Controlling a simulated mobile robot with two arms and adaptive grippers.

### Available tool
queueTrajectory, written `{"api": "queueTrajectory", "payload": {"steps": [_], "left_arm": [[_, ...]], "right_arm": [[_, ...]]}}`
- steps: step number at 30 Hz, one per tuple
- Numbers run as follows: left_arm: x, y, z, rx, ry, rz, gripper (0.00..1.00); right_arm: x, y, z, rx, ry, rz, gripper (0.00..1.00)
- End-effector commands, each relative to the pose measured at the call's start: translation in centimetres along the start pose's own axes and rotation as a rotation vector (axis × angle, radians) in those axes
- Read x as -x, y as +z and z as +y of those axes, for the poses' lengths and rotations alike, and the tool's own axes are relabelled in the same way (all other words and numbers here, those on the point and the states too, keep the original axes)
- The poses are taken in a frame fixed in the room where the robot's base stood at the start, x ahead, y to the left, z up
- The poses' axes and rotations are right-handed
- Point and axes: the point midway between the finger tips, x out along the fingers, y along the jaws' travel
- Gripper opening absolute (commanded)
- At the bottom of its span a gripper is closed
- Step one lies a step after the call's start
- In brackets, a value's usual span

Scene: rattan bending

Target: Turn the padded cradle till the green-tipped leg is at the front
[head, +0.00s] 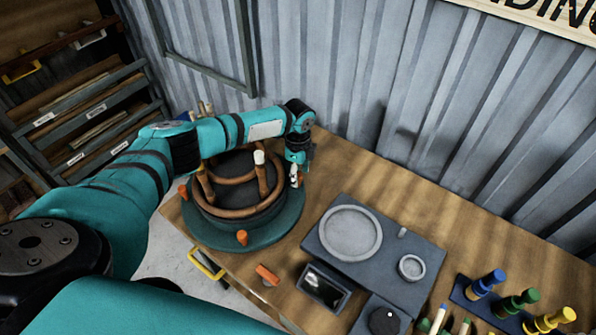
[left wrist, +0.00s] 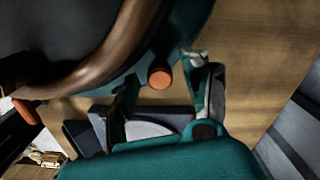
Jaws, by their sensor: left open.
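The padded cradle is a dark round form (head: 232,171) with brown rattan hoops around it, on a green round turntable (head: 283,229). A rattan leg with a white tip (head: 260,158) stands up on its right side. My left arm hides part of the far side, and I see no green tip. Orange-ended pegs stick out at the rim, one at the front (head: 241,238). My left gripper (head: 296,176) is at the right edge of the cradle, pointing down. In the left wrist view its open fingers (left wrist: 163,82) are either side of an orange peg end (left wrist: 160,77); contact is unclear.
A grey panel (head: 323,236) with round dishes is right of the turntable. A small dark screen (head: 324,284) and a loose orange piece (head: 267,274) are near the front edge. Coloured-capped items stand at far right. A corrugated wall is behind; bare wood lies between.

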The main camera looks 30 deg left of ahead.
Motion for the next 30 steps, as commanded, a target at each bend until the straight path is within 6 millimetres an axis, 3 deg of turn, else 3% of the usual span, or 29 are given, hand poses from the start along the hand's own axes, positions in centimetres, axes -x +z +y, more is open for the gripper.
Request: {"api": "queueTrajectory", "payload": {"steps": [6, 18, 30], "left_arm": [[-0.04, 0.02, 0.01, 0.000, 0.000, 0.000, 0.49], [0.01, 0.04, -0.01, 0.001, 0.000, -0.001, 0.00], [0.00, 0.10, -0.11, 0.006, 0.000, -0.001, 0.00]], "right_arm": [[-0.01, 0.01, -0.01, 0.000, 0.000, 0.000, 0.40], [0.00, 0.20, 0.62, 0.003, 0.007, -0.003, 0.40], [-0.11, 0.28, 0.71, 0.003, 0.008, -0.004, 0.40]]}}
